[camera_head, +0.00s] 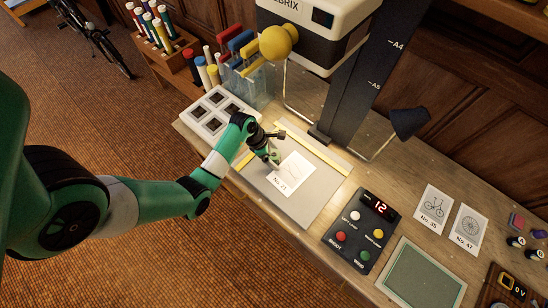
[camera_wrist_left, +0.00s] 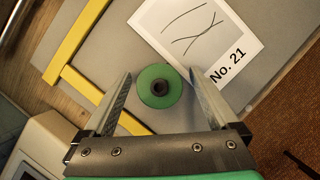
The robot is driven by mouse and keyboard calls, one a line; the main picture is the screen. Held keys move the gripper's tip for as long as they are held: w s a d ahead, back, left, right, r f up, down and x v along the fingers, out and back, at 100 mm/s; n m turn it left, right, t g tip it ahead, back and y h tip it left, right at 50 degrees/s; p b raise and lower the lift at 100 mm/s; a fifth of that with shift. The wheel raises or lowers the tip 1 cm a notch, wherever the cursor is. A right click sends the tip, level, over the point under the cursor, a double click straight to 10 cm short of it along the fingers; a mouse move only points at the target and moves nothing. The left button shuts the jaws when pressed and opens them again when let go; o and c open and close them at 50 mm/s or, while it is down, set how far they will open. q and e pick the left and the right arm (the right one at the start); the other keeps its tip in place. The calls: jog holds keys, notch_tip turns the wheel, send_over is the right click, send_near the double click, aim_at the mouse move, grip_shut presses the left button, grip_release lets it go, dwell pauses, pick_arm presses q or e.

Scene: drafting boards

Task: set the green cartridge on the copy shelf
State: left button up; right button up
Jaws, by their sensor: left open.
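The green cartridge (camera_wrist_left: 157,86) shows in the left wrist view as a green disc with a dark centre. It is on or just above the grey board (camera_head: 298,207), beside the card No. 21 (camera_wrist_left: 200,35). My left gripper (camera_head: 271,152) is open, with one finger on each side of the cartridge in the wrist view (camera_wrist_left: 160,78); gaps show between fingers and disc. In the head view the gripper largely covers the cartridge. No part is labelled as the copy shelf; the grey board with yellow strips stands under the column-mounted camera. My right gripper is out of view.
A tall column (camera_head: 352,90) and the white-and-black camera (camera_head: 315,35) stand behind the board. A lamp (camera_head: 408,122) is to the right. A white tray (camera_head: 215,113) is left of the board, a control box (camera_head: 360,230) right of it. Cards No. 35 (camera_head: 433,208) and No. 47 (camera_head: 467,229) lie farther right.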

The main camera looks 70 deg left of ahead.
aim_at(277, 156)
pick_arm(q)
grip_shut()
dwell(0.3)
jog(key=shift+r, duration=0.15)
jog(key=shift+r, duration=0.25)
jog(key=r+p, duration=0.2)
jog(key=r, duration=0.2)
jog(key=shift+s+d+r+p, duration=0.2)
jog(key=shift+s+d+p, duration=0.1)
jog(key=shift+s+p, duration=0.1)
jog(key=s+d+r+p, duration=0.4)
jog(key=s+d+r, duration=0.3)
jog(key=s, duration=0.3)
jog(key=shift+s+d+r, duration=0.25)
jog(key=shift+s+r, duration=0.1)
jog(key=shift+r, duration=0.1)
